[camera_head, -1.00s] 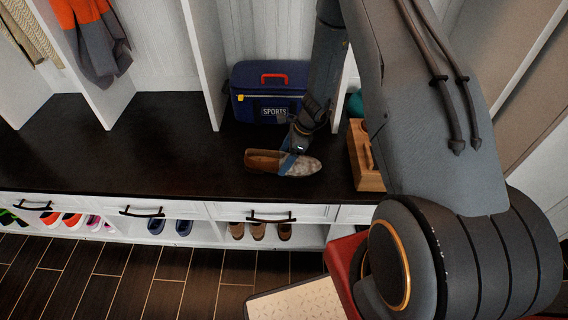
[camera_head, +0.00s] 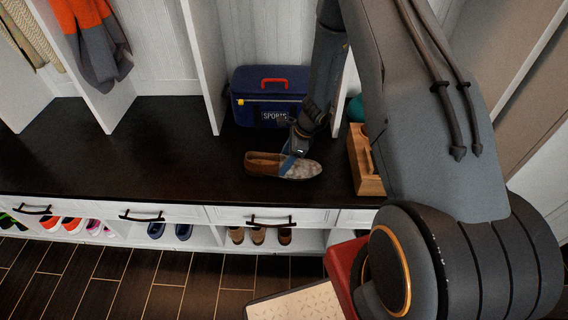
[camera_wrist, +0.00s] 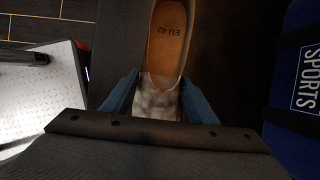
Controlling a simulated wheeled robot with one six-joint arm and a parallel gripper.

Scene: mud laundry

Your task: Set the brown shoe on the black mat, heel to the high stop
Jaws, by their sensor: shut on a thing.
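The shoe (camera_head: 265,163) has a brown heel part and a mottled grey-white toe. It shows low over or on the dark bench top (camera_head: 110,150), toe to the right; I cannot tell whether it touches. My gripper (camera_head: 291,163) is shut on it around the toe half, with blue fingers on both sides. In the wrist view, the shoe (camera_wrist: 168,38) shows its tan insole with printed size marks, heel end away from my gripper (camera_wrist: 158,98). I cannot make out a separate black mat or a high stop in either view.
A blue sports bag (camera_head: 262,92) stands behind the shoe. A wooden box (camera_head: 364,160) stands to its right. Brown shoes (camera_head: 258,236) and other pairs sit in cubbies below. A pale patterned tray (camera_head: 295,304) is at the lower front. The bench to the left is clear.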

